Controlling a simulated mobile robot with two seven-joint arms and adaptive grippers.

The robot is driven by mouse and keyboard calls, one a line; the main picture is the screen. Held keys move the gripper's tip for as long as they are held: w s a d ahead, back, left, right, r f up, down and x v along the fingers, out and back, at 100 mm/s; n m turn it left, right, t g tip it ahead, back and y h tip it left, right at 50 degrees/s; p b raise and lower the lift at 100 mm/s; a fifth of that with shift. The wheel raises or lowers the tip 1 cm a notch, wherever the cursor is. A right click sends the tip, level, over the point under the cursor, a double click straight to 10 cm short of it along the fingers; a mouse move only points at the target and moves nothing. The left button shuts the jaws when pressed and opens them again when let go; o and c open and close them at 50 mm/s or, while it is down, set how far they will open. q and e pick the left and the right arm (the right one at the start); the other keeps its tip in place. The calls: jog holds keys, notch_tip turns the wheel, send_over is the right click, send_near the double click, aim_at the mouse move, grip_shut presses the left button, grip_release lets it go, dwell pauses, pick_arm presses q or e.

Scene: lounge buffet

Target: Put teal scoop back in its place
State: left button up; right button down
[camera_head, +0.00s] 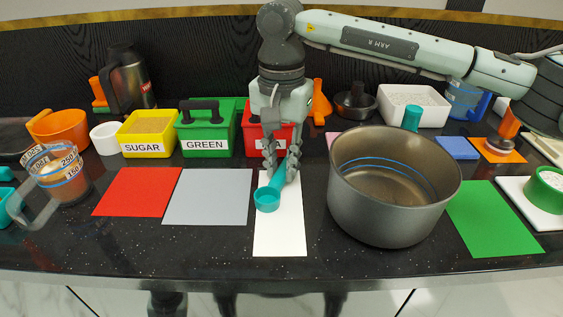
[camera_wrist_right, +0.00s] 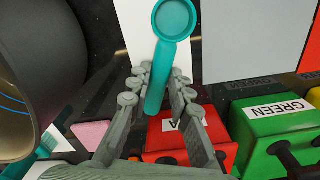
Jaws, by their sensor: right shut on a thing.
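The teal scoop (camera_head: 267,198) is in my right gripper (camera_head: 282,172), with its round bowl pointing toward the counter's front edge. Its handle is between the fingers, and the scoop is over the white mat (camera_head: 280,238); I cannot tell whether it touches the mat. In the right wrist view the scoop (camera_wrist_right: 174,22) shows its bowl away from the fingers and its handle between the fingertips of the right gripper (camera_wrist_right: 161,85). My left gripper is not in view.
A large grey pot (camera_head: 393,215) stands close on the right. Red (camera_head: 139,192), grey (camera_head: 208,197) and green (camera_head: 490,220) mats lie on the counter. Behind are the yellow SUGAR box (camera_head: 147,133), the GREEN box (camera_head: 205,135) and a red box (camera_head: 253,141). A clear measuring jug (camera_head: 60,175) stands at left.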

aim_at(281, 170)
jog(key=c, duration=1.4)
grip_release()
jog(key=shift+r+p, duration=0.2)
jog(key=shift+p, duration=0.1)
jog(key=shift+r, duration=0.45)
pick_arm(q)
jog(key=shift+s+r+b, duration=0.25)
jog(key=shift+b, duration=0.15)
pick_arm(e)
notch_tip(281, 170, up, 11)
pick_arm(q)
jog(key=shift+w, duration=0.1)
pick_arm(e)
jog(key=shift+s+f, duration=0.1)
